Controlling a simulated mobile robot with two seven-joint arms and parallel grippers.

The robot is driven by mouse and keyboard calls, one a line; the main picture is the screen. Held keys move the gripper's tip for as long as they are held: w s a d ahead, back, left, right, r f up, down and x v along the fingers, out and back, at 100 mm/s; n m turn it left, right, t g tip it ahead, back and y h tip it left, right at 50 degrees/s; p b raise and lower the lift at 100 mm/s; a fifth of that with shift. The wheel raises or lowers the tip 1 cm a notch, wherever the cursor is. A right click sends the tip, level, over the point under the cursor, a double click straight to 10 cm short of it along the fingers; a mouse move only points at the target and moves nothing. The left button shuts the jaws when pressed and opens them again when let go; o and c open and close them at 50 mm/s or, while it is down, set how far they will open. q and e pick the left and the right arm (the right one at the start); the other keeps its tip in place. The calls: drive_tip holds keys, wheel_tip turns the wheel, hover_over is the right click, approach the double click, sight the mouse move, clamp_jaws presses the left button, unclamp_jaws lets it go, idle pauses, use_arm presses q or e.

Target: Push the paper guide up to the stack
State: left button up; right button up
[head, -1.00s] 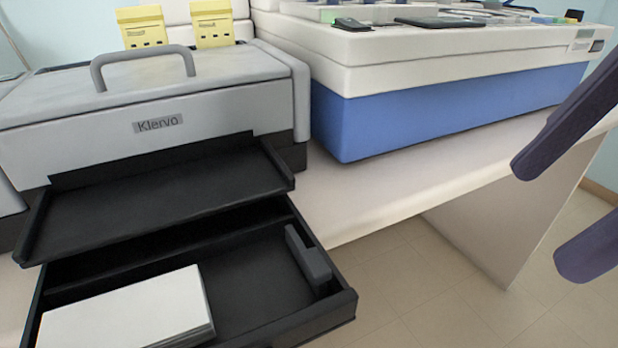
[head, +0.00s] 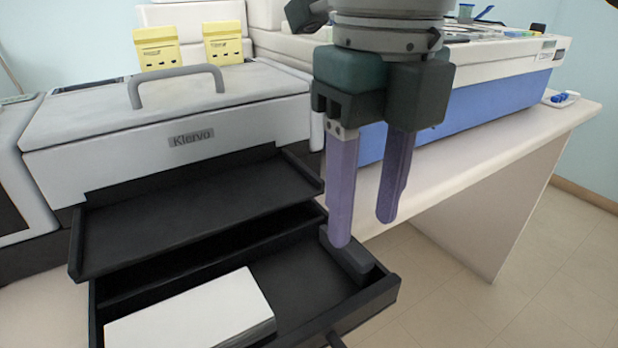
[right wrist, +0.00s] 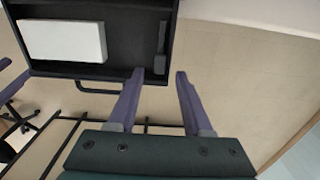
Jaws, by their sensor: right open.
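The paper guide (head: 348,258) is a dark grey block at the right side of the open black drawer (head: 300,290). It also shows in the right wrist view (right wrist: 161,45). The white paper stack (head: 195,312) lies at the drawer's left, with a gap of bare drawer floor between it and the guide. My right gripper (head: 363,229) points down with its purple fingers apart and empty. In the head view one fingertip overlaps the guide; contact cannot be told. Purple finger-like parts of my left gripper (right wrist: 12,78) show at the right wrist view's left edge, partly cut off.
The grey printer (head: 250,130) stands behind, with a black upper tray (head: 200,215) over the drawer's rear. A blue and white machine (head: 490,95) stands at the right. Floor (head: 520,290) is open right of the drawer.

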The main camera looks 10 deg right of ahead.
sight(358, 252)
drive_tip(key=shift+f, duration=1.85)
drive_tip(key=shift+c, duration=0.2)
clamp_jaws()
